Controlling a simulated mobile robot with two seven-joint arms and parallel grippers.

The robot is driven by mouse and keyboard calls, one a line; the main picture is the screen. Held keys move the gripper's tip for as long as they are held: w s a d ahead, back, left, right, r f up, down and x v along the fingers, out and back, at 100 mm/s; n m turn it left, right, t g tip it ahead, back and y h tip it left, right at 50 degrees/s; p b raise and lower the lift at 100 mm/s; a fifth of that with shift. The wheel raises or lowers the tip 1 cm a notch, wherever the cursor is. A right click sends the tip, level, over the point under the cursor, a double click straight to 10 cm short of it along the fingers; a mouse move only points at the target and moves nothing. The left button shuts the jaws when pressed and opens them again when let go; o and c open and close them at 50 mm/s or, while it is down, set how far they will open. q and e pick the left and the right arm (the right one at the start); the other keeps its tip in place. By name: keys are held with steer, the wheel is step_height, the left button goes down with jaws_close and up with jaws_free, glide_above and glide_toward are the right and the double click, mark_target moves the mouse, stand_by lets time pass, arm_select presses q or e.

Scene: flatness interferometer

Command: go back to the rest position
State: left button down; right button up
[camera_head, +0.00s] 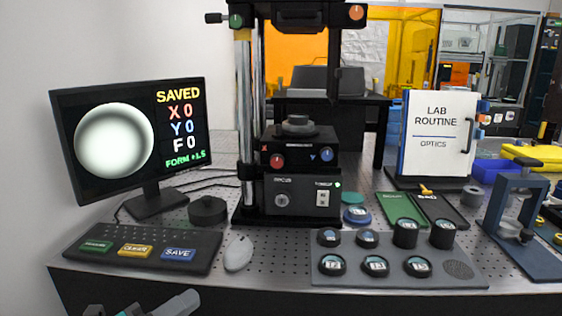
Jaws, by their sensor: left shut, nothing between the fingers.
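My left gripper (178,303) shows at the bottom edge, left of centre, in front of the bench's front edge. It is shut and empty, and clear of the keyboard (140,250) and the mouse (238,253). Most of the left arm is out of view. My right gripper is not in view. The interferometer (300,190) stands upright at the middle of the bench. The monitor (130,140) at the left reads SAVED, X 0, Y 0, F 0 and FORM +1.5, beside a round grey-white image.
A grey tray (290,272) with several round dark pieces lies at the front right. A blue press-like stand (515,215) is at the far right. A LAB ROUTINE sign (438,135) stands behind. A black round puck (207,210) sits near the monitor. Space before the bench looks clear.

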arm_select(q)
steer(key=s+a+f+n+g+y, duration=0.1)
steer(key=s+f+n+y, duration=0.4)
steer(key=f+n, duration=0.6)
steer(key=s+f+n+g+y, duration=0.2)
steer(key=s+f+n+y, duration=0.4)
steer(key=f+n, duration=0.6)
steer(key=s+n, duration=0.2)
steer(key=n, duration=0.1)
steer(key=shift+s+a+f+n, duration=0.25)
steer(key=shift+a+f+n, duration=0.05)
steer(key=shift+a+n, duration=0.1)
